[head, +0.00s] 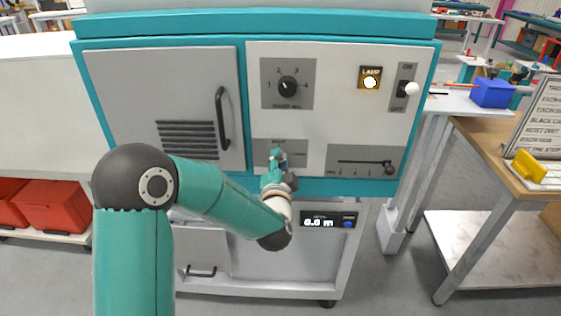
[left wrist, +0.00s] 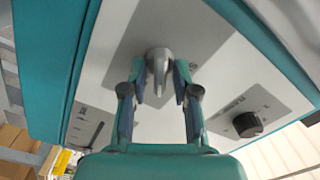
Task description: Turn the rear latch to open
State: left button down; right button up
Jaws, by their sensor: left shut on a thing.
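The rear latch is a grey lever on a grey plate (head: 262,150) low on the machine's front panel. In the left wrist view the lever (left wrist: 158,58) stands between my fingertips, pointing toward me. My left gripper (head: 278,166) is at the plate, and it also shows in the left wrist view (left wrist: 160,84). Its two fingers are shut on the lever, one on each side. In the head view the gripper hides most of the lever, and the plate's lettering is too small to read. My right gripper is not in view.
The panel also carries a numbered dial (head: 287,86), a lit lamp (head: 370,82), a white-tipped switch (head: 411,89) and a slider (head: 388,168). A door handle (head: 222,118) is to the left. A display (head: 318,222) sits below. Workbenches stand to the right.

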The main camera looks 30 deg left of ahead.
pick_arm(q)
jog(key=m, duration=0.3)
jog(key=m+p, duration=0.1)
jog(key=m, duration=0.2)
jog(key=shift+w+d, duration=0.1)
jog(key=shift+d, duration=0.1)
jog(key=shift+f, duration=0.1)
dwell(0.3)
jog(key=c, duration=1.2)
grip_release()
jog(key=shift+w, duration=0.1)
jog(key=v, duration=0.7)
jog(key=shift+s, duration=0.25)
jog(key=shift+d+f, duration=0.1)
